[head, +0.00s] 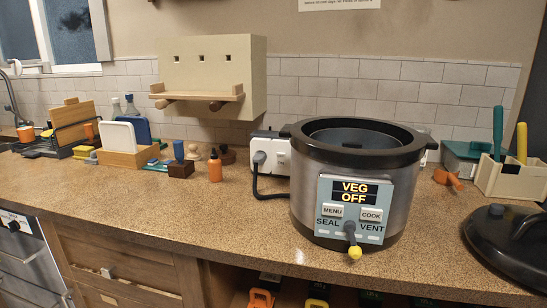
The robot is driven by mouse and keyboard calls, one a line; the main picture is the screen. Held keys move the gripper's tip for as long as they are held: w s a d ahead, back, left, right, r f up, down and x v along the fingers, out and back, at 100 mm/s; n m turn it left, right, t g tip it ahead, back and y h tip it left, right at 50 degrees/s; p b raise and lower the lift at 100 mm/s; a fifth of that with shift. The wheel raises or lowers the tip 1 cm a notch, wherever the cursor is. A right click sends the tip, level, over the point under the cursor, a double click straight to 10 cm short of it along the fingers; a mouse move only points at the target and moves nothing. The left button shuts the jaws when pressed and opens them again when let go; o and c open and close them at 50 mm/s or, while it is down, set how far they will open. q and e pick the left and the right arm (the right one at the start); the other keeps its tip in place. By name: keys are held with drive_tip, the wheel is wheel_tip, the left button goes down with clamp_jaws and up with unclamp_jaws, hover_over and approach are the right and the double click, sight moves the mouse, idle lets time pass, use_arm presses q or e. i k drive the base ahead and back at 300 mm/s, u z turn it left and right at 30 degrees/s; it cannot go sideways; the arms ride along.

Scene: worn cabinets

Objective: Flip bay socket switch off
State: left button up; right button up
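A white wall socket (280,155) sits on the tiled wall behind the counter, just left of a large pressure cooker (405,195). A dark plug (259,158) is in the socket's left side, and its black cord hangs to the counter and runs toward the cooker. The socket's right edge is partly covered by the cooker. Its switch is too small to make out, so I cannot tell its position. The cooker is open on top, and its display (354,191) reads VEG OFF. Neither of my grippers is in view.
A black lid (508,238) lies on the counter at the right, near a beige caddy (508,178) with upright handles. An orange bottle (215,168) stands left of the cord. A wooden wall rack (211,75) hangs above. The front-middle counter (200,215) is clear.

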sight(281, 156)
drive_tip(key=k, duration=0.65)
drive_tip(key=u, duration=0.25)
drive_tip(key=i, duration=0.45)
drive_tip(key=u, duration=0.45)
drive_tip(key=i, duration=1.25)
drive_tip(key=z, duration=0.55)
